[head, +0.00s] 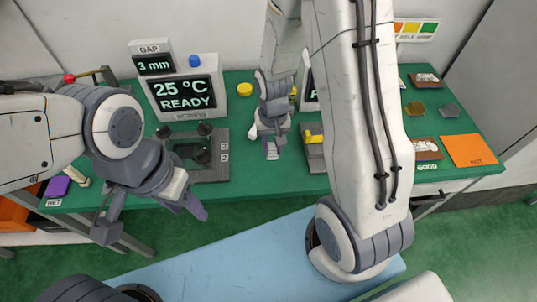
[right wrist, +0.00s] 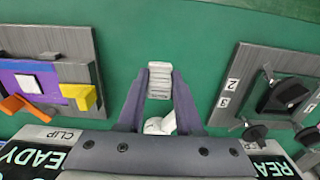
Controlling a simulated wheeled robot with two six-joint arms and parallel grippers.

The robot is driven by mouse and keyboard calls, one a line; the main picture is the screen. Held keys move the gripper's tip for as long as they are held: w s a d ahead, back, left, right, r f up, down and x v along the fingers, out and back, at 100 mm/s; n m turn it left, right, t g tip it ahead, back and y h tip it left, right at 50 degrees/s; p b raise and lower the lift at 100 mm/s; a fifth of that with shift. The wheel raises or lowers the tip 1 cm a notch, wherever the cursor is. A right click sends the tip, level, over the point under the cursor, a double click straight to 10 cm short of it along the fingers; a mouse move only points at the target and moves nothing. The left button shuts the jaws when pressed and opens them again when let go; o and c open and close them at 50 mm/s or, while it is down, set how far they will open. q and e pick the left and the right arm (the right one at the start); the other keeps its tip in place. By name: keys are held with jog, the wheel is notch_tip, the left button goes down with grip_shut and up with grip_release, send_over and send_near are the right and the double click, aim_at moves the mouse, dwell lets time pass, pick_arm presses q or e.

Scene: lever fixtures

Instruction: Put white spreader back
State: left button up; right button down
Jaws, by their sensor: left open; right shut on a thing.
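The white spreader (right wrist: 159,81) is between the fingertips of my right gripper (right wrist: 159,84) in the right wrist view. Its ribbed pale end shows at the tips, and a rounded white part (right wrist: 158,125) shows further back between the fingers. In the head view my right gripper (head: 271,140) is shut on it above the green table, between the two fixtures. Whether the spreader touches the table I cannot tell. My left gripper (head: 150,215) is open and empty in front of the table's near edge, at the left.
The screw fixture (head: 212,170) with black knobs stands left of my right gripper. The clip fixture (right wrist: 65,70) with orange and yellow levers is on its other side, partly hidden by my arm in the head view. An orange mat (head: 468,150) lies far right.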

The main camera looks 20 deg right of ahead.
aim_at(269, 156)
jog(key=shift+w+a+f, duration=0.3)
jog(key=shift+a+f, duration=0.15)
jog(key=shift+f, duration=1.85)
jog(key=shift+f, duration=0.2)
jog(key=c, duration=0.6)
grip_release()
